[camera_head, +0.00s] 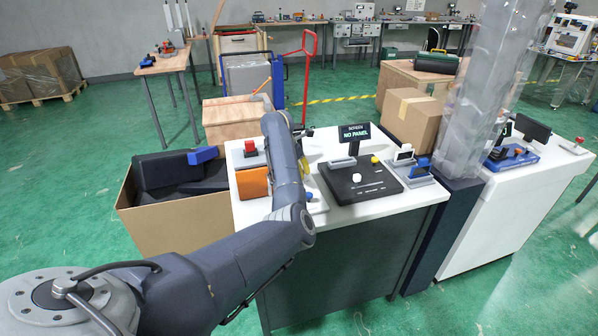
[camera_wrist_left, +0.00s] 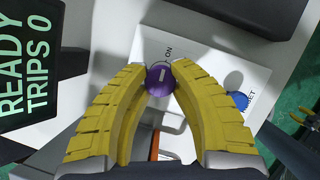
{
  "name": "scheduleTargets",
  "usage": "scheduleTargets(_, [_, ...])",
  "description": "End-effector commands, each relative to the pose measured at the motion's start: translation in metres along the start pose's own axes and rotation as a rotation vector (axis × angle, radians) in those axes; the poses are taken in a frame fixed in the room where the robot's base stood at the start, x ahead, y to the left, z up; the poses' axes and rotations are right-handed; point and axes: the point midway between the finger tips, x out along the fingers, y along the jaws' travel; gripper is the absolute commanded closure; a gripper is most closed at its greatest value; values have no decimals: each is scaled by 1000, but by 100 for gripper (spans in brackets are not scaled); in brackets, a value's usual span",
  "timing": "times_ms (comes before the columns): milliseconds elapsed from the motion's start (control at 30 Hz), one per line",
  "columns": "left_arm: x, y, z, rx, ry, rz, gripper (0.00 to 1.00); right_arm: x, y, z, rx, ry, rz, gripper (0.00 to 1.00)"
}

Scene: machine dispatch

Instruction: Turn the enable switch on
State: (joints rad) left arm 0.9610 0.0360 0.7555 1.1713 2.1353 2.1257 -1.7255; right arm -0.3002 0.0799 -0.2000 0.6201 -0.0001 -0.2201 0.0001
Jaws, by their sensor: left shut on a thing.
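The enable switch is a round purple knob (camera_wrist_left: 160,84) with a short pale mark on its face. It sits on a white panel (camera_wrist_left: 207,72) with the label ON just above it in the left wrist view. My left gripper (camera_wrist_left: 161,73) has its two yellow fingers closed on either side of the knob. In the head view my arm hides the knob and most of the gripper; only a bit of yellow finger shows. A blue button (camera_wrist_left: 237,101) labelled RESET is on the same panel. A dark screen (camera_wrist_left: 30,65) reads READY, TRIPS 0. My right gripper is not in view.
On the white worktop (camera_head: 398,210) a black unit (camera_head: 358,184) carries a screen (camera_head: 354,133) reading NO PANEL. A red-topped device (camera_head: 250,150) and an orange block (camera_head: 253,183) lie left of my arm. An open carton (camera_head: 174,218) with dark contents stands left of the worktop.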

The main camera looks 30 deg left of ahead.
Motion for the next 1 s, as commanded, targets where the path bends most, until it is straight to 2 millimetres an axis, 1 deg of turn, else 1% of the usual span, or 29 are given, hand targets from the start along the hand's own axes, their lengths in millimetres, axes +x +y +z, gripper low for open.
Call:
scheduleTargets(33, [-4,2,4,11,-9,3,100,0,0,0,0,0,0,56])
scheduleTargets(533, [-4,1,5,23,-11,-4,100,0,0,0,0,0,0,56])
scheduleTargets(567, [-4,1,5,23,-11,-4,74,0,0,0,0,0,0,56])
scheduleTargets(700, [-3,0,4,22,-8,-5,57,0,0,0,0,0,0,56])
scheduleTargets(800, [-2,0,3,21,-6,-6,46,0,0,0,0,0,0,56])
scheduleTargets(1000, [-1,0,2,20,-3,-7,46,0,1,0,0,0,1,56])
